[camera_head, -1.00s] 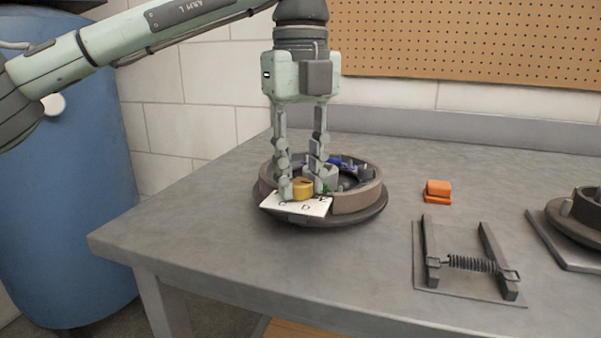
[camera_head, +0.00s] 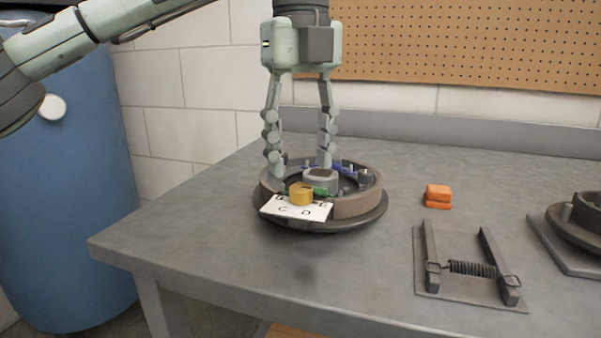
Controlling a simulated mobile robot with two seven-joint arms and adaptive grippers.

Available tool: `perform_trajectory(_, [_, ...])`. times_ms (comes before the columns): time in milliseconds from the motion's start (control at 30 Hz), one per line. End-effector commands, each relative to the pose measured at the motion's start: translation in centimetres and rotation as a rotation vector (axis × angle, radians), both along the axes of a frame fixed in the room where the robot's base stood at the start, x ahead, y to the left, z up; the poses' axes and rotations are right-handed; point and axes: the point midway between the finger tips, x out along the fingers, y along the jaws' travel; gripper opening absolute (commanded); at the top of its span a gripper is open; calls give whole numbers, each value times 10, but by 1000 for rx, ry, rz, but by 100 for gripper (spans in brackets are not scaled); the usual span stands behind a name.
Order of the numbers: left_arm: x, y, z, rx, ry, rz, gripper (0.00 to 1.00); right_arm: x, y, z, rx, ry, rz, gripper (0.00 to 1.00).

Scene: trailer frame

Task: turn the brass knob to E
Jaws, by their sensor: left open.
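The brass knob (camera_head: 301,195) sits at the front of a round brown drum assembly (camera_head: 358,205) on the grey table. A white lettered card (camera_head: 297,210) lies around the knob's front; C and D are readable, and a letter at each upper end is too small to be sure of. A dark mark shows on the knob's top, but its exact pointing is unclear. My left gripper (camera_head: 300,165) is open above and just behind the knob, its fingers spread apart and clear of it. My right gripper is not in view.
Orange blocks (camera_head: 438,196) lie right of the drum. A spring fixture on a plate (camera_head: 468,268) stands at front right. Another round part (camera_head: 585,215) is at the right edge. A blue barrel (camera_head: 65,190) stands left of the table. The table's front left is clear.

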Motion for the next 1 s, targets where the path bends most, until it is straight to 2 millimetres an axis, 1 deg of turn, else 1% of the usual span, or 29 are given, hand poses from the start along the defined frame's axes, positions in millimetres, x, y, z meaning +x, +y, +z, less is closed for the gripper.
perform_trajectory(33, [0, -1, 14, -2, -4, 2, 48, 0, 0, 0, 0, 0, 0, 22])
perform_trajectory(200, [0, 0, 50, 0, -5, 5, 48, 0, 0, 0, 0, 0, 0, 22])
perform_trajectory(300, [0, 0, 65, 1, -4, 4, 48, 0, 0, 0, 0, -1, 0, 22])
perform_trajectory(400, [0, 0, 75, 1, -2, 3, 48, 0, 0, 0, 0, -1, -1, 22])
perform_trajectory(567, [0, 0, 82, 0, 0, 1, 48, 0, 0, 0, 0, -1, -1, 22])
perform_trajectory(1000, [0, 0, 82, 0, 0, 0, 48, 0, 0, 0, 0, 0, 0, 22])
